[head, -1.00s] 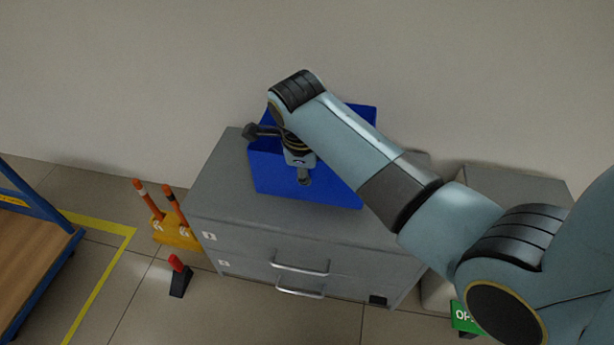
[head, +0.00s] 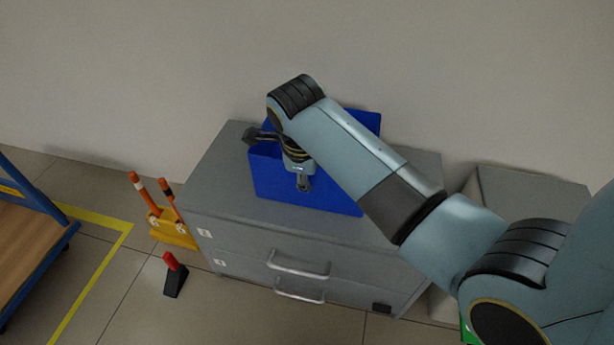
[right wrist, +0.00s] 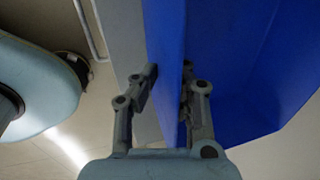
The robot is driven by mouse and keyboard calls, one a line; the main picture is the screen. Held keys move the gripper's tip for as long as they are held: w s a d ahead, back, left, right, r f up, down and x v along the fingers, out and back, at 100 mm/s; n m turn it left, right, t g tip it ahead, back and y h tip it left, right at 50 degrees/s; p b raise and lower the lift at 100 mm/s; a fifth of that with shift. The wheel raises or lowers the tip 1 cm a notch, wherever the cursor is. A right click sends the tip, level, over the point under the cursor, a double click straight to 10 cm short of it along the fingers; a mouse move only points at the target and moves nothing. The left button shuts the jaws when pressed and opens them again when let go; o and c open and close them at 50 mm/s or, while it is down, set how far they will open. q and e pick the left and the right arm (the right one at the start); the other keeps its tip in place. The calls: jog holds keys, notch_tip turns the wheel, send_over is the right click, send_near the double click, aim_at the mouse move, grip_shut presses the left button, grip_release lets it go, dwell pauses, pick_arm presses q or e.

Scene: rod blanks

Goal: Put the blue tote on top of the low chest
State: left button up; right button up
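The blue tote (head: 310,193) is over the grey top of the low chest (head: 215,185), near its middle. I cannot tell whether its base touches the chest. My right gripper (head: 303,184) points down at the tote's near wall, and my right forearm hides part of the tote. In the right wrist view, the fingers of my right gripper (right wrist: 170,85) are on either side of the tote's wall (right wrist: 168,40) and close against it. My left gripper is not in view.
A grey box-like unit (head: 530,205) stands right of the chest. A yellow stand with orange posts (head: 170,225) and a red-tipped black wedge (head: 174,278) are on the floor at left. A blue-framed wooden cart (head: 25,245) is at far left. A wall is behind.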

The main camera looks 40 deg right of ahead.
jog(key=o, duration=0.4)
jog(key=shift+r, duration=0.1)
pick_arm(q)
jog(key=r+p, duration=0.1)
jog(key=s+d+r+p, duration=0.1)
jog(key=p, duration=0.1)
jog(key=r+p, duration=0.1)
jog(key=p, duration=0.1)
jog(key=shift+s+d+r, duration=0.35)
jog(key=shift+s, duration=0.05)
pick_arm(e)
jog(key=v, duration=1.2)
